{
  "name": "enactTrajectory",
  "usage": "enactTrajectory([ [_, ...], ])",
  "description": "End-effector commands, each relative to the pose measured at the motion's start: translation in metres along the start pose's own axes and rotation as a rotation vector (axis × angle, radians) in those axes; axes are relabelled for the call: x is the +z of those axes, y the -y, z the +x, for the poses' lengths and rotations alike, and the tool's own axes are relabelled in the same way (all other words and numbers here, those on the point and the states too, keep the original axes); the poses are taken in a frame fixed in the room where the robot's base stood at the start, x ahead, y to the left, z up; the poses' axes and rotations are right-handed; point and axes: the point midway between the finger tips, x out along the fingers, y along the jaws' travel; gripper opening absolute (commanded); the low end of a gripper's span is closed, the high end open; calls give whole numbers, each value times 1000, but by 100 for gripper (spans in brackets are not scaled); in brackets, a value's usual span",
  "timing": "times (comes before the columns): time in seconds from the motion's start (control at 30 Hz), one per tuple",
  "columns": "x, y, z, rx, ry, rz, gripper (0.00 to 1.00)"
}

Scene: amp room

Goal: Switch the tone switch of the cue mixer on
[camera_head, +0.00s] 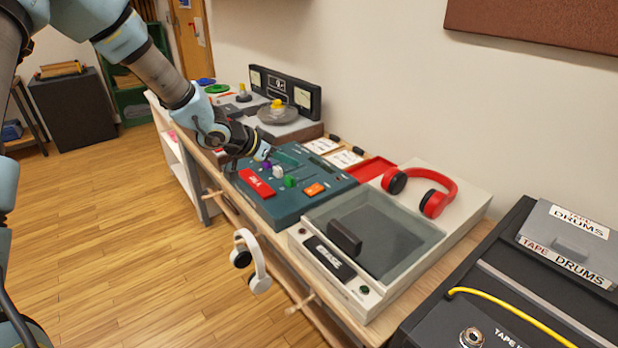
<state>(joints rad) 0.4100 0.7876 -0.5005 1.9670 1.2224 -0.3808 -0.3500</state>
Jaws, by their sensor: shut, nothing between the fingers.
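A dark teal mixer (287,212), which looks like the cue mixer, sits on the long wooden bench. It carries a red labelled plate (257,184), a purple control (267,166), a white control (278,171), a green control (289,181) and an orange labelled block (314,190). I cannot tell which control is the tone switch, or its position; the labels are too small to read. My gripper (267,157) is shut and empty, over the mixer's far left part, close to the purple control. Whether it touches anything is unclear. My wrist hides the mixer's far left corner.
A cream deck with a clear lid (384,236) stands right of the mixer, with red headphones (432,189) on it. White headphones (255,262) hang at the bench's front. A grey machine with meters (286,90) stands behind. Open wooden floor (140,240) lies left.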

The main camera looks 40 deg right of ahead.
Motion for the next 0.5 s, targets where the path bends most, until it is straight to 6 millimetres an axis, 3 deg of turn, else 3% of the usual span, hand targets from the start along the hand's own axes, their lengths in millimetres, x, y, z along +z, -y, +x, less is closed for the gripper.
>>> enactTrajectory([
  [0.17,0,-1,19,2,1,-1,0],
  [0.5,-1,-1,87,2,2,-1,0],
])
